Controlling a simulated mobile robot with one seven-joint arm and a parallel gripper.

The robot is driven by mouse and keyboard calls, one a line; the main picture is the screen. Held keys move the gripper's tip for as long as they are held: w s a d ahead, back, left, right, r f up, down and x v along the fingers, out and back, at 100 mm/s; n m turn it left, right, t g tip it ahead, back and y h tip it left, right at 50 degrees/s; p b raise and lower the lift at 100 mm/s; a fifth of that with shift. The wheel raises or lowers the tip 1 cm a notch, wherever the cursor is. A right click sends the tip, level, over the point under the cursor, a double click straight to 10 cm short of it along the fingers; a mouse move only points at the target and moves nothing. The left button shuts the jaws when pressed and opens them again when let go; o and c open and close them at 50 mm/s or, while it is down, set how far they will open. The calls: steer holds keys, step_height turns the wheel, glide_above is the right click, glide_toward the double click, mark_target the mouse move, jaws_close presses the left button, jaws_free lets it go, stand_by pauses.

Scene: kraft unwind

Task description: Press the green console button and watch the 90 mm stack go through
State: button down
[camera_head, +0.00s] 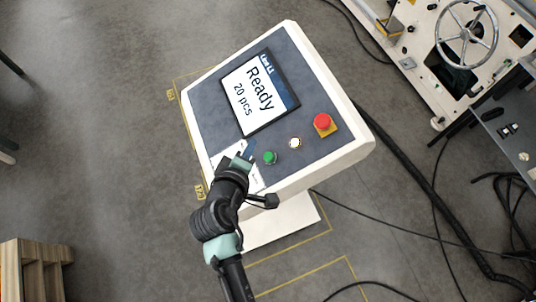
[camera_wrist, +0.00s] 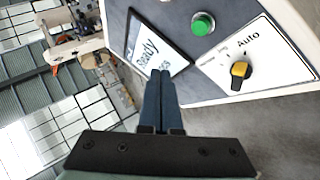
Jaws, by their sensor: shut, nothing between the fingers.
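The green console button (camera_head: 270,157) sits on the dark sloped panel of the console (camera_head: 210,108), below the screen (camera_head: 259,92). The screen reads "Ready" and "20 pcs". In the wrist view the green button (camera_wrist: 203,24) is at the top, beyond and to the right of my fingertips. My gripper (camera_head: 248,147) is shut and empty, over the panel just left of the button. In the wrist view my gripper (camera_wrist: 158,76) shows both blue fingers together, apart from the button. No 90 mm stack can be made out.
A red button (camera_head: 322,121) on a yellow base and a white button (camera_head: 295,143) sit right of the green one. A black and yellow selector knob (camera_wrist: 240,70) is by the label "Auto". A machine with a handwheel (camera_head: 466,35) stands upper right; cables cross the floor.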

mark_target(269, 153)
steer(key=shift+w+d+f+b, duration=0.15)
steer(key=shift+d+f+b, duration=0.35)
steer(key=shift+f+b, duration=0.5)
steer(key=shift+w+d+f+b, duration=0.2)
steer(key=shift+d+f+b, duration=0.4)
steer(key=shift+f, duration=0.75)
steer(key=shift+w+d+f+b, duration=0.15)
steer(key=shift+d+f+b, duration=0.25)
steer(key=shift+f+b, duration=0.65)
steer(key=shift+f, duration=0.25)
steer(key=shift+d+f, duration=0.15)
steer(key=shift+f, duration=0.15)
steer(key=shift+w+d+f+b, duration=0.1)
steer(key=shift+d+f+b, duration=0.25)
steer(key=shift+f, duration=0.25)
steer(key=shift+a+r, duration=0.1)
steer(key=shift+r, duration=0.05)
steer(key=shift+a+r+p, duration=0.35)
steer(key=shift+r+p, duration=0.45)
steer(key=r+p, duration=0.1)
steer(key=a+r+p, duration=0.1)
steer(key=r, duration=0.1)
steer(key=s+a+r+p, duration=0.1)
steer(key=p, duration=0.1)
steer(key=shift+r, duration=0.3)
